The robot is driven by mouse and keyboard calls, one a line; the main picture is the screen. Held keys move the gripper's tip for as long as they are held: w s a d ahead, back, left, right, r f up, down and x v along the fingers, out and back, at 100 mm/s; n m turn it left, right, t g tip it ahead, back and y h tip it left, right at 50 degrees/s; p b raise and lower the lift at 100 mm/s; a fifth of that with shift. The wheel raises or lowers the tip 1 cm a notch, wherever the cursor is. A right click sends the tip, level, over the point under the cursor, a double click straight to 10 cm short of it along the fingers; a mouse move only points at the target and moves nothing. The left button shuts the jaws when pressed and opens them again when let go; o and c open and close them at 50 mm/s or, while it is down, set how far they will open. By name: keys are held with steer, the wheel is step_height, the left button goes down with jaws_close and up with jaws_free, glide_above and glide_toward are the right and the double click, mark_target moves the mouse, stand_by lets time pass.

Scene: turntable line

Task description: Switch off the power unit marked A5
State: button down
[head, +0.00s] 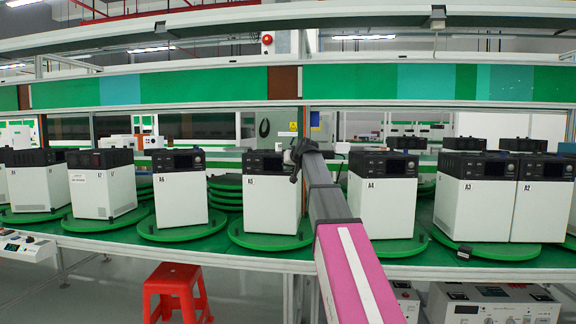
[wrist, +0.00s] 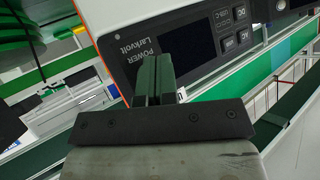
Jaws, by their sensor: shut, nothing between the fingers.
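The power unit marked A5 (head: 272,203) is a white box with a black top panel, standing upright on a round green turntable (head: 270,241) left of my arm. My gripper (head: 296,152) is at the upper right of A5's black panel in the head view. In the wrist view my gripper (wrist: 156,63) is shut and empty, its fingers in front of a tilted black panel (wrist: 190,40). This panel shows "POWER Larkvolt", a dark screen and several small buttons (wrist: 237,28), some marked DC and AC. Whether the fingers touch the panel I cannot tell.
Similar units stand on turntables along the green bench: A6 (head: 181,193) to the left, A4 (head: 383,200) and A3 (head: 472,203) to the right. A red stool (head: 176,285) stands in front of the bench. Shelves run above.

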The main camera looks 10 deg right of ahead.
steer(key=shift+s, duration=0.1)
steer(key=s, duration=0.1)
steer(key=s+a, duration=0.1)
steer(key=s, duration=0.2)
steer(key=shift+s+a, duration=0.3)
steer(key=shift+f, duration=0.1)
stand_by(0.4)
steer(key=s+f+g+h, duration=0.1)
steer(key=s+f+g, duration=0.35)
steer(key=f, duration=1.25)
steer(key=s+f+g+h, duration=0.1)
steer(key=s+f, duration=0.6)
steer(key=f, duration=1)
steer(key=s+f+m+g+h, duration=0.1)
steer(key=s+f+g, duration=0.5)
steer(key=s+f, duration=1.7)
steer(key=shift+s+f+h, duration=0.25)
steer(key=shift+f+h, duration=0.15)
steer(key=shift+h, duration=0.2)
